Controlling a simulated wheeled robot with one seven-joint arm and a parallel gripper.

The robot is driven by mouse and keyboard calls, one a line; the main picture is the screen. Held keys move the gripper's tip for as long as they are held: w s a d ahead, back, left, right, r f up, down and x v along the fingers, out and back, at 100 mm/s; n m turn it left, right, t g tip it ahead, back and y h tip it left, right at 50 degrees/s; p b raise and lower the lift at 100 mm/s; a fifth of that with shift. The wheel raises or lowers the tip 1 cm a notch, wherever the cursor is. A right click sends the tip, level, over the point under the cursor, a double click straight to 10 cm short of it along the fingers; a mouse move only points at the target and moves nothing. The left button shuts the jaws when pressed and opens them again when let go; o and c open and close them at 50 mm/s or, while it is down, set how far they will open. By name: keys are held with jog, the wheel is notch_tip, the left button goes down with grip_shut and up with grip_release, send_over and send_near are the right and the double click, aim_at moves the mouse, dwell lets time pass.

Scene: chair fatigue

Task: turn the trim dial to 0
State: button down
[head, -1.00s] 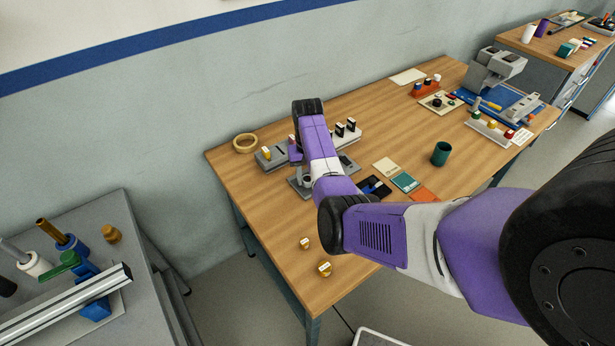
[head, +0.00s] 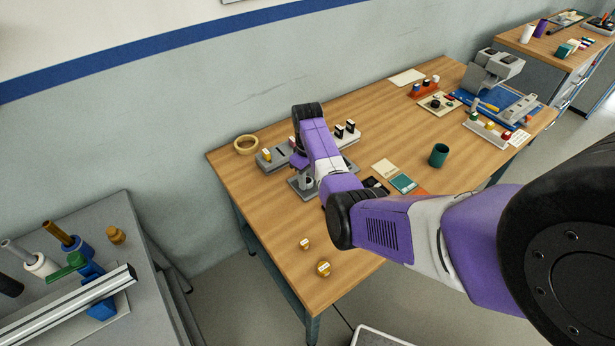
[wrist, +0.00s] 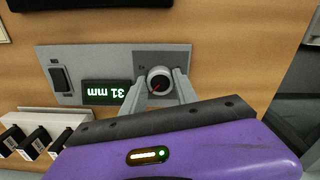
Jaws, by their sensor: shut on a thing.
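The trim dial (wrist: 158,82) is a round knob with a pale rim, a dark face and a red pointer, on a grey panel (wrist: 180,58). In the wrist view my gripper (wrist: 159,84) is shut on the dial, one finger on each side. The red pointer slants across the face; the scale marks are too small to read. A dark display (wrist: 103,93) beside it shows green text, upside down, that seems to read 31 mm. In the head view the panel (head: 294,189) is partly hidden by my arm, and the dial cannot be made out there.
A dark switch (wrist: 60,78) is on the same panel. A pale rack (wrist: 40,116) with black blocks stands close by. In the head view a tape ring (head: 246,145) lies at the back left, and a green cup (head: 439,155) stands to the right. The front left tabletop is mostly free.

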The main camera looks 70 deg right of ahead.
jog(key=n, duration=0.4)
jog(key=shift+d+r+n+p, duration=0.1)
jog(key=shift+n+p, duration=0.2)
jog(key=shift+p, duration=0.1)
jog(key=shift+n, duration=1.9)
jog(key=shift+w, duration=0.1)
jog(key=c, duration=0.9)
grip_release()
jog(key=shift+c, duration=0.2)
jog(key=shift+r, duration=3.85)
